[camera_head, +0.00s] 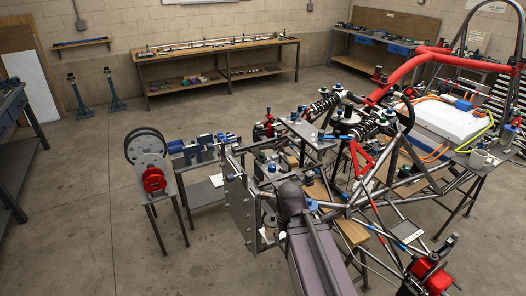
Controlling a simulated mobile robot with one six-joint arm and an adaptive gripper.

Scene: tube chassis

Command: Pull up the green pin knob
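Small dark, blue and greenish knobs (272,168) stand on the frame's front section, just beyond my arm. They are too small for me to tell which is the green pin knob, or whether its pin is up or down. My arm rises from the bottom of the picture in front of the tube chassis (366,190). Its dark rounded joint covers part of the chassis front. I cannot make out my gripper's fingers or anything held.
A stand with a red unit (154,180) and dark wheel is left of the chassis. Steel plates (240,210), tubes and a red tube (400,68) crowd the centre and right. A long workbench (215,58) lines the back wall.

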